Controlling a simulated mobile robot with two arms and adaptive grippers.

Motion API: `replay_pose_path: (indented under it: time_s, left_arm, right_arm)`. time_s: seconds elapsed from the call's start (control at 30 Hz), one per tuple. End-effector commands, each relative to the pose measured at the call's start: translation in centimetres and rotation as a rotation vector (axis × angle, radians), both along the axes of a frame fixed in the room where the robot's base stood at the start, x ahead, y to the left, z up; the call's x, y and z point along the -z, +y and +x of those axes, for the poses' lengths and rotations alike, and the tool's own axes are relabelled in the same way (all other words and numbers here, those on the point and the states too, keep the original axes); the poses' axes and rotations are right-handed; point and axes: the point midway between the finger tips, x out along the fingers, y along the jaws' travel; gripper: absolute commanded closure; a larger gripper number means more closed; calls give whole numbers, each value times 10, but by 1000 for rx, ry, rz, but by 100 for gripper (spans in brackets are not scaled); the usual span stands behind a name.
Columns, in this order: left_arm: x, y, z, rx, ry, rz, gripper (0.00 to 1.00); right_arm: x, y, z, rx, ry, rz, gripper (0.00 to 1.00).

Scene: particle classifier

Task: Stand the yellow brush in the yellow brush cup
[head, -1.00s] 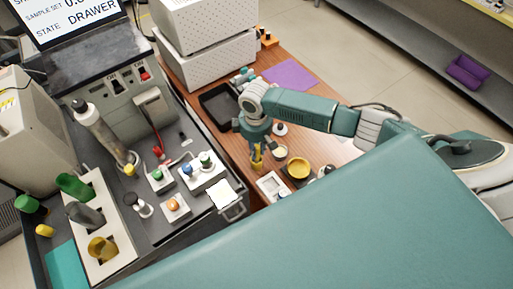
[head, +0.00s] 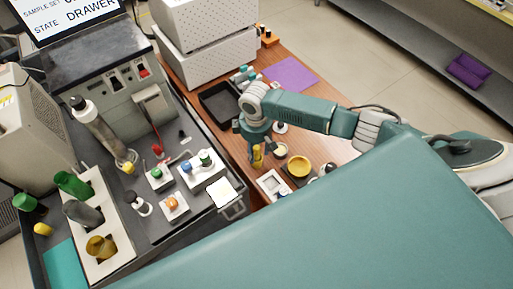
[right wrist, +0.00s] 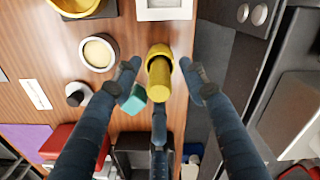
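The yellow brush (right wrist: 158,88) points toward the camera in the right wrist view. Its far end meets a wider yellow ring, which looks like the rim of the yellow brush cup (right wrist: 159,51). The brush appears to stand in the cup on the wooden table. In the head view the yellow brush and cup (head: 258,157) show as one small yellow shape below my right gripper (head: 255,150). In the right wrist view my right gripper (right wrist: 160,70) is open, a finger on each side of the brush with gaps. My left gripper is not in view.
A yellow dish (head: 299,167), a cream-filled round dish (right wrist: 98,53) and a white-framed device (head: 272,185) are close by. A black tray (head: 218,107) and purple mat (head: 291,75) lie farther back. The dark bench (head: 150,225) borders the table at left.

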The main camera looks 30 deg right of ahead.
Motion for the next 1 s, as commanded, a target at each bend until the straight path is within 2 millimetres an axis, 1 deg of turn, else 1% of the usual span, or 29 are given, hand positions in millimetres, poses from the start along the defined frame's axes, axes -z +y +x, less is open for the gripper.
replay_pose_path:
  time_s: [0.17, 0.27, 0.37, 0.6, 0.7, 0.83, 1.0]
  left_arm:
    - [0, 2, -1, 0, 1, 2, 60]
    - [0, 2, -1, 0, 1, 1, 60]
    - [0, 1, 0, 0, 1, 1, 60]
    - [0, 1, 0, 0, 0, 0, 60]
    - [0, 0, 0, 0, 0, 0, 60]
    - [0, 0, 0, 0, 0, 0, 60]
    - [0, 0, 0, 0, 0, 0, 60]
  right_arm:
    - [-3, 0, 0, 0, 0, 0, 58]
    - [-12, 0, 1, 1, -2, 0, 58]
    - [-30, 0, 1, -2, -4, 1, 58]
    - [-82, 1, 1, -1, -4, 1, 58]
    - [-99, 1, 1, 0, -3, 0, 58]
    - [-113, 1, 0, 0, -1, 0, 58]
    - [-120, 1, 0, 0, 0, 0, 58]
